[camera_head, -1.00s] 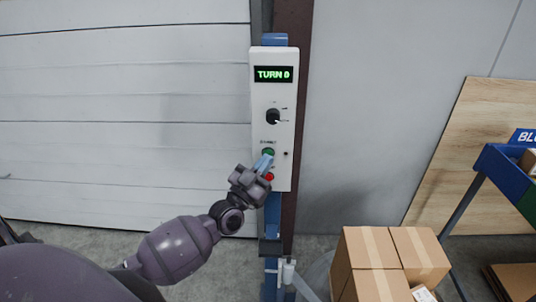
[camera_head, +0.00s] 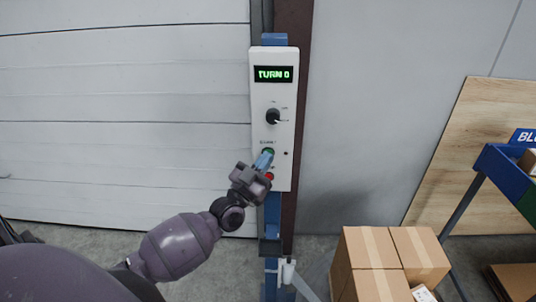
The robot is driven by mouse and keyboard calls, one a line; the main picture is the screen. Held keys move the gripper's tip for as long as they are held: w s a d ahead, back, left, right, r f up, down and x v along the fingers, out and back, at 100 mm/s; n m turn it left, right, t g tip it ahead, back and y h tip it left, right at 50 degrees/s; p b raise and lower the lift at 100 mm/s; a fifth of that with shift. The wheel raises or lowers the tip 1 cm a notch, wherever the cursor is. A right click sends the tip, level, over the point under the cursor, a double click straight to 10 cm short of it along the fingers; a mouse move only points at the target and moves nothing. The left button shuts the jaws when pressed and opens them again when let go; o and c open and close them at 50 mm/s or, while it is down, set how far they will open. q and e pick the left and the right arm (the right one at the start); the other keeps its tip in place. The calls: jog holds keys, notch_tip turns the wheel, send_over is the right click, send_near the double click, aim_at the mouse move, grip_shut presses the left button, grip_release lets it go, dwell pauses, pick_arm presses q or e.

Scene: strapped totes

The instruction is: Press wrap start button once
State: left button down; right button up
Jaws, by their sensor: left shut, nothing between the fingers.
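A white control panel (camera_head: 283,133) is mounted on a blue post. Its green-lettered display (camera_head: 273,74) reads "TURN 0". Below it is a black knob (camera_head: 273,117), then a green button (camera_head: 268,151) under a small label, then a red button (camera_head: 269,177). My right gripper is not in view.
Taped cardboard boxes (camera_head: 384,262) are stacked at the lower right. A blue bin rack (camera_head: 487,162) stands at the far right before a wooden board (camera_head: 456,150). A white panelled door (camera_head: 120,110) is at the left. The blue post (camera_head: 272,215) continues below the panel.

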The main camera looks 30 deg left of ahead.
pick_arm(q)
jog(key=shift+w+a, duration=0.1)
jog(key=shift+w, duration=0.05)
dwell(0.3)
jog(key=shift+w, duration=0.1)
dwell(0.4)
jog(key=s+d+p, duration=0.3)
jog(key=s, duration=0.2)
jog(key=shift+s+d, duration=0.15)
jog(key=shift+s, duration=0.15)
dwell(1.1)
